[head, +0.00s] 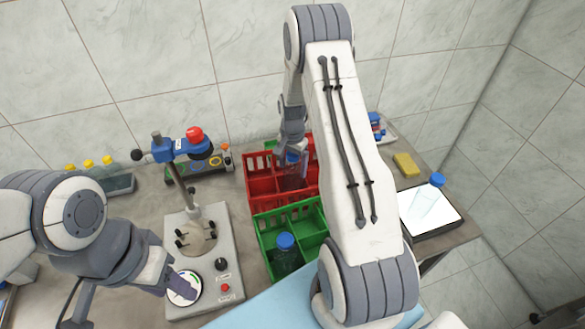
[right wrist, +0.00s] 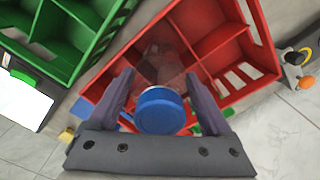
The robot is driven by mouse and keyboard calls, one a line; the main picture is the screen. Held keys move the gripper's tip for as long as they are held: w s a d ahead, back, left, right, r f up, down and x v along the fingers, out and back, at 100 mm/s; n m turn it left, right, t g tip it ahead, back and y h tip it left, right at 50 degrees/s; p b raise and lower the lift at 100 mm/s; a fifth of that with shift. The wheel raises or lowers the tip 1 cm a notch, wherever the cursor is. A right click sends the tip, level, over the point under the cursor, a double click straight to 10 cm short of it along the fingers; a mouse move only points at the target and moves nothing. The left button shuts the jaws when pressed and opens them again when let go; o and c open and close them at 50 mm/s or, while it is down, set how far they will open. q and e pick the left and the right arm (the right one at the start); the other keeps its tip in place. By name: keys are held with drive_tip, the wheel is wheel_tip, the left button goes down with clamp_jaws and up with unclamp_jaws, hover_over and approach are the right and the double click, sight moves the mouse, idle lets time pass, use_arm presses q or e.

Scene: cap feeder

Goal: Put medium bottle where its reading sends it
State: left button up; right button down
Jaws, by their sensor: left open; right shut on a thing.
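My right gripper (head: 292,152) is shut on a clear bottle (head: 295,172) with a blue cap, over the red crate (head: 262,187). In the right wrist view the blue cap (right wrist: 160,111) sits between the fingers, with the clear body reaching down into a red compartment; whether it touches the floor I cannot tell. Another blue-capped bottle (head: 286,255) stands in the green crate (head: 265,222). A third blue-capped bottle (head: 428,200) is on the lit white panel (head: 415,225). My left gripper (head: 180,288) is open at the round dial (head: 186,298) of the grey tester, partly covering it.
The grey tester (head: 205,250) has a post, knob and red button. Yellow-capped bottles (head: 90,164) and a control box (head: 200,165) stand at the back left. A yellow sponge (head: 406,165) lies at the right. The red and green crates stand close together.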

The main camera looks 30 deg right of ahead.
drive_tip(key=shift+f, duration=1.05)
drive_tip(key=shift+f, duration=0.1)
drive_tip(key=shift+f, duration=0.15)
unclamp_jaws()
